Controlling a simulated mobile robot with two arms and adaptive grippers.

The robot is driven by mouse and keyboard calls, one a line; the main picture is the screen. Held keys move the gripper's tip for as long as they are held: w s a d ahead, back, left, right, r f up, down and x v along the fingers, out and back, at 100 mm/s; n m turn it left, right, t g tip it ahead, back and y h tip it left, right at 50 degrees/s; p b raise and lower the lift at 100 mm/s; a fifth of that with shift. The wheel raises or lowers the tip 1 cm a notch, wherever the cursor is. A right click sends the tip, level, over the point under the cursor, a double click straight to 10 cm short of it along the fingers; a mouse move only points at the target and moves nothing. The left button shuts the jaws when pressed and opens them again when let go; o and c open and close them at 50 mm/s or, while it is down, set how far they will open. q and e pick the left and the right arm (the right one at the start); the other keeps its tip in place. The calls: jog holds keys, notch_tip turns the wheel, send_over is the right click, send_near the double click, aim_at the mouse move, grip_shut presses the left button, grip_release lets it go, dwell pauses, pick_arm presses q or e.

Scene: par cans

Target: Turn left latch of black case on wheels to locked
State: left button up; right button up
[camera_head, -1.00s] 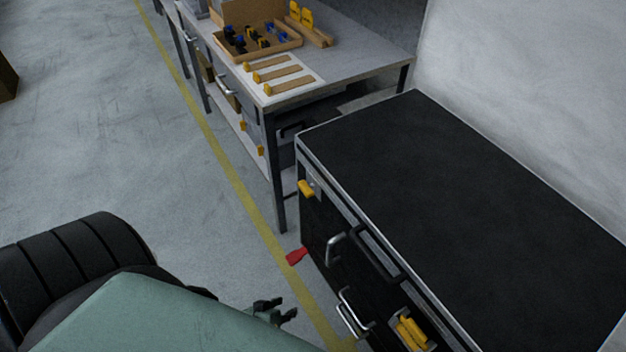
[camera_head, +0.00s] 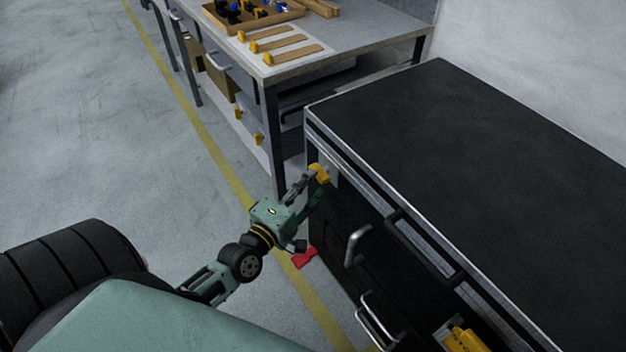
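The black case (camera_head: 480,150) stands at the right, with a flat black top and pale metal edges. Its left latch has a yellow handle (camera_head: 321,172) on the front face, near the top left corner. My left gripper (camera_head: 314,184) is at this latch, its fingers apart and their tips close to the yellow handle. They partly cover the latch, and I cannot tell whether they touch it. Another yellow latch (camera_head: 462,338) sits in a recess further right, cut by the bottom edge. The wheels are not clearly visible. My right gripper is out of view.
Metal handles (camera_head: 356,246) stick out from the case front. A red lever (camera_head: 304,259) sits low by its left end. A workbench (camera_head: 350,58) with a wooden tray (camera_head: 252,18) stands behind. The floor to the left is clear.

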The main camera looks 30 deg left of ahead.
aim_at(319, 173)
pick_arm(q)
jog(key=shift+w, duration=1.2)
grip_shut()
